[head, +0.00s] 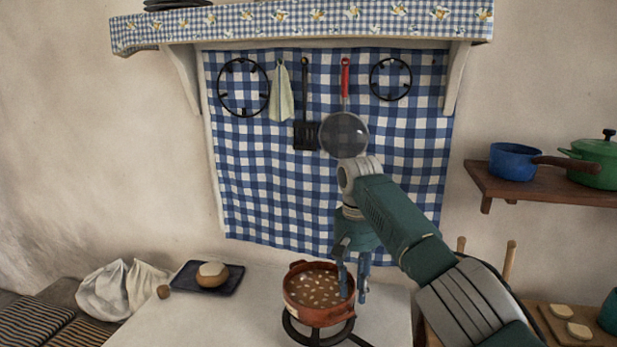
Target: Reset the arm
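My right arm comes in from the lower right and reaches over the white hearth top. My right gripper (353,292) points down, its fingers apart with nothing seen between them. It is at the right side of a brown-red clay pot (305,312) and overlaps its rim in the head view. I cannot tell whether it touches the pot. The pot holds a brown stew with pale pieces and stands on a black trivet (318,338). My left gripper is not in view.
A dark tray (188,284) with a round loaf (212,274) lies left of the pot, beside a white cloth sack (122,290). A red-handled skimmer (344,133) hangs behind my arm. At right, a shelf (540,185) holds a blue pan (514,162) and green pot (598,160).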

